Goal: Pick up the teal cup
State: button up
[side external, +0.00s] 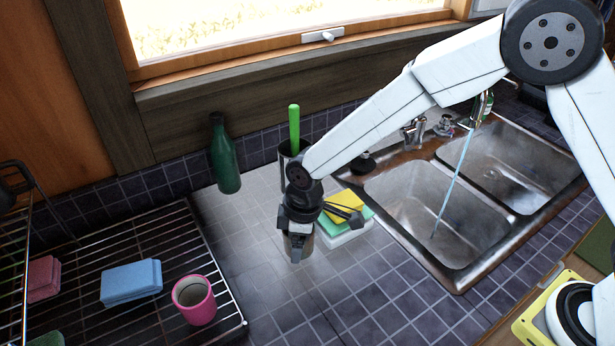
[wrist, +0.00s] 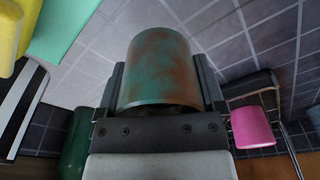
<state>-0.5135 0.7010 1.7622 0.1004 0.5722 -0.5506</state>
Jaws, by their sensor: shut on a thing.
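The teal cup (wrist: 158,72), mottled with rusty brown, fills the middle of the wrist view. My gripper (wrist: 160,88) is shut on it, with one dark finger against each side. In the side external view my gripper (side external: 297,236) points down over the tiled counter, left of the sink. There the cup is mostly hidden by the fingers, and I cannot tell whether its base touches the tiles.
A yellow and teal sponge stack (side external: 347,222) sits close right of my gripper. Behind stand a green bottle (side external: 224,155) and a utensil holder with a green handle (side external: 294,130). A rack at left holds a pink cup (side external: 194,300) and blue sponge (side external: 131,283). Front tiles are clear.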

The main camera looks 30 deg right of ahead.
jog(key=s+d+r, duration=0.6)
jog(key=s+r, duration=0.4)
jog(key=s, duration=0.2)
jog(key=shift+s+r, duration=0.15)
jog(key=shift+s, duration=0.2)
dwell(0.5)
jog(key=w+d+f+m+h, duration=0.1)
jog(key=w+d+f+m, duration=0.3)
jog(key=d, duration=0.7)
jog(key=s+d+f+m, duration=0.15)
jog(key=d+m, duration=0.35)
jog(key=d, duration=0.5)
jog(key=s+d+f+m, duration=0.2)
jog(key=s+d+m, duration=0.2)
jog(key=d, duration=0.4)
jog(key=s+d+f+m+h, duration=0.1)
jog(key=s+d+f+m, duration=0.2)
jog(key=d, duration=0.6)
jog(key=s+m, duration=0.2)
jog(key=s, duration=0.1)
jog(key=shift+d, duration=0.2)
